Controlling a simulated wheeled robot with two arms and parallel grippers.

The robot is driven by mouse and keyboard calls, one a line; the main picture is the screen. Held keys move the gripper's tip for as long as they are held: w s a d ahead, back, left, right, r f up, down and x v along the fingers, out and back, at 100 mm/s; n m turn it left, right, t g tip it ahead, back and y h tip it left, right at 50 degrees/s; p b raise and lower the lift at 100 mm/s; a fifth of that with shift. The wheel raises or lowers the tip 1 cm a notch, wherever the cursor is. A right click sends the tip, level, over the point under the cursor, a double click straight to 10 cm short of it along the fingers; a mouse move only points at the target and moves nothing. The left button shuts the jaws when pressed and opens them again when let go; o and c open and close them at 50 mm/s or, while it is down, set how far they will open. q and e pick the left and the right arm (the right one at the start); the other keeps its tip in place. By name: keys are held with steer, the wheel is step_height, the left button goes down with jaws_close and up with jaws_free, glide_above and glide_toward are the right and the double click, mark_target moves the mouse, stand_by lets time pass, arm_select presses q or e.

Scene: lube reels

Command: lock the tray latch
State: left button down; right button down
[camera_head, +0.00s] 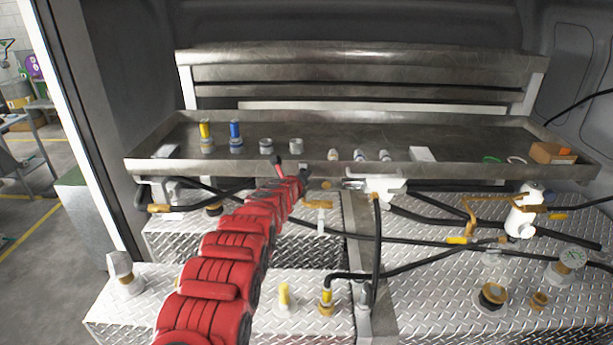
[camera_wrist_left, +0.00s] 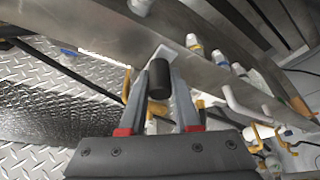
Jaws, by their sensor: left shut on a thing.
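The long metal tray (camera_head: 460,172) spans the back of the truck bed, and its front wall crosses the left wrist view (camera_wrist_left: 215,80). My red left arm reaches up to its front edge. My left gripper (camera_head: 303,178) is at that edge, left of the tray's middle. In the left wrist view my left gripper (camera_wrist_left: 155,80) has its fingers on either side of a black cylindrical knob (camera_wrist_left: 159,78), shut on it. The knob looks like the latch handle, close against the front wall. The latch body is mostly hidden behind the gripper. My right gripper is not in view.
Yellow (camera_head: 205,130) and blue (camera_head: 235,131) fittings, several small caps and an orange-brown box (camera_head: 552,153) stand on the tray. Black hoses (camera_head: 440,243) run below it. Diamond plate lies in front.

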arm_select(q)
steer(key=shift+r, duration=0.1)
stand_by(0.3)
steer(key=c, duration=0.7)
jaws_free()
steer(key=shift+c, duration=0.2)
steer(key=shift+o, duration=0.6)
